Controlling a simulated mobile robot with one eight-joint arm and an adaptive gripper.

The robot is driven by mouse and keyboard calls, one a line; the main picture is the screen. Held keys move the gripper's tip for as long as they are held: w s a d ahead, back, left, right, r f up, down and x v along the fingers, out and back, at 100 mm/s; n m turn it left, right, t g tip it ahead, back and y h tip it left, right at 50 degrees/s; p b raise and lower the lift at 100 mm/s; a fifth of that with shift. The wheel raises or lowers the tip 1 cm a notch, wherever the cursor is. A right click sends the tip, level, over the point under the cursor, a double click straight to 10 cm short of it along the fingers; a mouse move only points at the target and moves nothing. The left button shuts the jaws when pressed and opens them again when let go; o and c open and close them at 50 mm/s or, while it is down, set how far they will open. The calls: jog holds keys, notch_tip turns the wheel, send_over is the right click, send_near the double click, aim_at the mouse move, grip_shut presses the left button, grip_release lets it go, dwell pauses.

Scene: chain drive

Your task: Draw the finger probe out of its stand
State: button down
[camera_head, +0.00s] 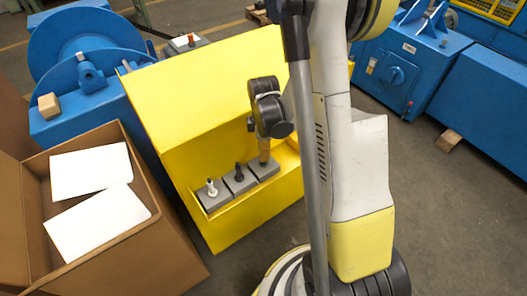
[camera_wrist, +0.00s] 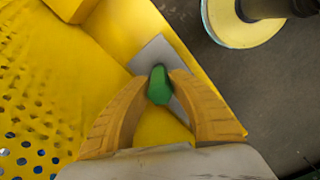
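The finger probe appears to be the green piece (camera_wrist: 159,86) in the wrist view, standing over a grey block (camera_wrist: 152,55), its stand. My gripper (camera_wrist: 160,76) has its two tan fingers on either side of the green piece, with the fingertips against it. In the head view my gripper (camera_head: 264,158) reaches down to the rightmost of three grey blocks (camera_head: 265,169) on the yellow ledge. The probe itself is hidden there behind the fingers. Its lower end is not visible in either view.
A block with a black peg (camera_head: 239,172) and one with a white peg (camera_head: 212,187) stand to the left. The yellow guard panel (camera_head: 205,95) rises behind. An open cardboard box (camera_head: 150,245) with white sheets is at left. Blue machines (camera_head: 415,60) stand behind right.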

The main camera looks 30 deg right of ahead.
jog(key=shift+r+p, duration=3.05)
jog(key=shift+r, duration=1.5)
